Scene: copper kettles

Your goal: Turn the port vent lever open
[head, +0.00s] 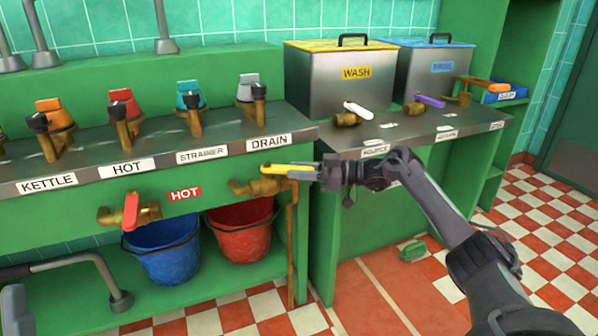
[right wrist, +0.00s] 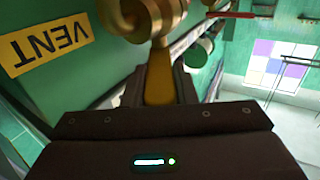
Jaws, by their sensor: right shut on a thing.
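The vent lever (head: 281,168) is a yellow handle on a brass valve (head: 249,187) on the green counter front, below the DRAIN label. It points to the right. My right gripper (head: 318,174) is shut on its right-hand end. In the right wrist view, the yellow lever (right wrist: 160,80) sits between my two fingers (right wrist: 160,88), with the brass valve (right wrist: 156,18) just beyond. A yellow VENT label (right wrist: 45,50) shows upside down beside it. Whether this is the port one cannot be read.
A red-handled HOT valve (head: 130,211) is to the left on the same front. A blue bucket (head: 165,252) and a red bucket (head: 240,235) stand below. Several levers line the countertop. WASH (head: 335,92) and blue-lidded (head: 430,75) steel tanks stand behind. Checkered floor (head: 545,235) is open at right.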

